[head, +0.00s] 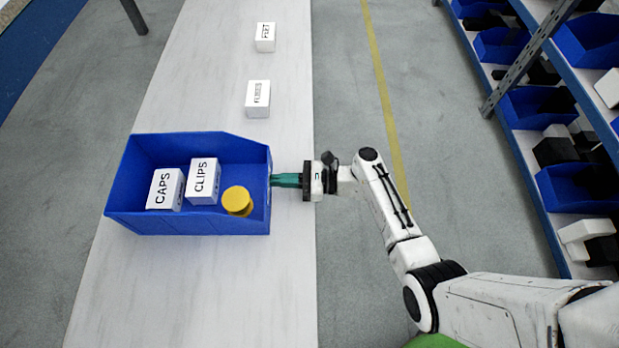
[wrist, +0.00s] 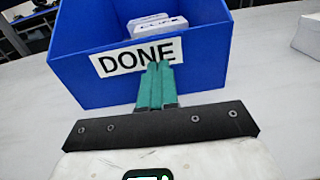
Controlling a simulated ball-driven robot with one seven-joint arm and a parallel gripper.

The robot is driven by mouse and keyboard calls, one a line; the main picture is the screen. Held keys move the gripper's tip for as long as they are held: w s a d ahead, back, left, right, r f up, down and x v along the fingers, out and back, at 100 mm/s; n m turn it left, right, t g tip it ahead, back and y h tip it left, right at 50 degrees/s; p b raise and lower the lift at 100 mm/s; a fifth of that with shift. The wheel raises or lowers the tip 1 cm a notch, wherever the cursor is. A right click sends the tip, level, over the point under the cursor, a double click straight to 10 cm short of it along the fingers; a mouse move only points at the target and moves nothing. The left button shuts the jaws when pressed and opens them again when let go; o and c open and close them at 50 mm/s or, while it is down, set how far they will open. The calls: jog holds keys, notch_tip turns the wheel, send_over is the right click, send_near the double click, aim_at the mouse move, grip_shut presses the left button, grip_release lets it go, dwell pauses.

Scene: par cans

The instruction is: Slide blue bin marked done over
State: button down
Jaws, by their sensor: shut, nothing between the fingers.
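The blue bin (head: 190,222) stands on a long white table in the head view. It holds a white box marked CAPS (head: 165,189), a white box marked CLIPS (head: 203,181) and a yellow round thing (head: 237,200). In the wrist view the bin (wrist: 205,72) shows its end wall with a white DONE label (wrist: 112,60). My gripper (head: 274,180) is shut and empty, with its green fingertips at the bin's right end wall. In the wrist view the fingertips (wrist: 158,66) overlap the label's lower part and seem to touch the wall.
Two white boxes, one nearer (head: 258,98) and one farther (head: 265,37), stand on the table (head: 200,290) beyond the bin. The table is bare in front of the bin. A shelf rack (head: 528,150) with blue bins stands at the right, across a grey floor with a yellow line.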

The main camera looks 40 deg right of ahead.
aim_at(248, 188)
jog(key=b+x, duration=0.1)
jog(key=x, duration=0.8)
jog(key=shift+w+a, duration=0.2)
jog(key=shift+a, duration=0.1)
jog(key=shift+d, duration=0.1)
